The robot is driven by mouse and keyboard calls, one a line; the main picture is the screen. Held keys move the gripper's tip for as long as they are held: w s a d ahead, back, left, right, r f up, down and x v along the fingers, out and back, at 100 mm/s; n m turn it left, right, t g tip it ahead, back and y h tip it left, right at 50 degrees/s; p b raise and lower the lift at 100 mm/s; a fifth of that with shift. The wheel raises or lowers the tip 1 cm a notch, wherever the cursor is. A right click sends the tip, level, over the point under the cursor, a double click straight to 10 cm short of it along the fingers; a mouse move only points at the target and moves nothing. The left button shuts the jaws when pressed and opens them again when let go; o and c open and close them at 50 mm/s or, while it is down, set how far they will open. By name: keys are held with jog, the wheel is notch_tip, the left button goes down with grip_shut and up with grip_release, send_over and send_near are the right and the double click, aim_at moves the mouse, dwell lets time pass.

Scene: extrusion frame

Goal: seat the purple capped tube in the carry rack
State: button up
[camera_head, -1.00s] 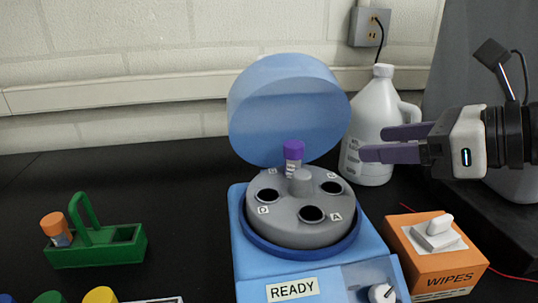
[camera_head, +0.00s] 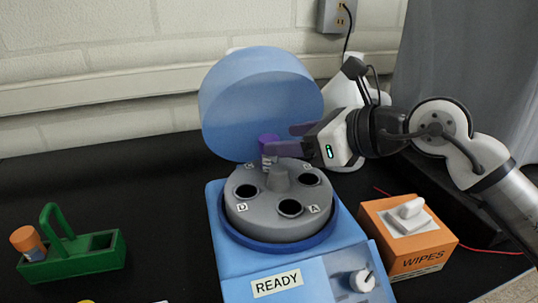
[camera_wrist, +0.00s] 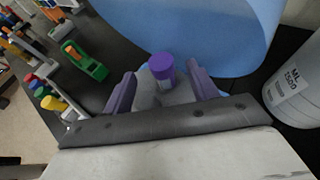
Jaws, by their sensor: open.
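The purple capped tube (camera_head: 267,148) stands in the back hole of the grey centrifuge rotor (camera_head: 252,210), its cap and upper part above the rotor. In the wrist view the purple cap (camera_wrist: 162,66) lies between the two purple-grey fingers of my gripper (camera_wrist: 162,88), with gaps on both sides. My gripper (camera_head: 284,140) is open and reaches in from the right at the tube's height. In the head view a finger partly covers the tube. The green carry rack (camera_head: 75,260) stands at the left, with an orange capped tube (camera_head: 27,242) in its left slot and an open slot at its right.
The blue centrifuge (camera_head: 230,268) has its lid (camera_head: 255,100) raised behind the rotor. An orange wipes box (camera_head: 410,240) stands at the right. A white jug (camera_wrist: 298,85) stands behind my gripper. Black bench between rack and centrifuge is clear.

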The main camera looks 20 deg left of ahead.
aim_at(275, 140)
jog(key=shift+p+x, duration=0.35)
jog(key=shift+x, duration=1.5)
jog(key=shift+d+f, duration=0.1)
jog(key=c, duration=1.1)
jog(key=shift+o, duration=0.2)
notch_tip(275, 140, up, 7)
jog(key=shift+w+f+b, duration=0.1)
jog(key=shift+b, duration=0.5)
jog(key=s+d+b, duration=0.1)
jog(key=s+d, duration=0.1)
jog(key=d, duration=0.6)
jog(key=s+d+b, duration=0.2)
jog(key=s+d, duration=0.1)
jog(key=d, duration=0.6)
jog(key=shift+s, duration=0.2)
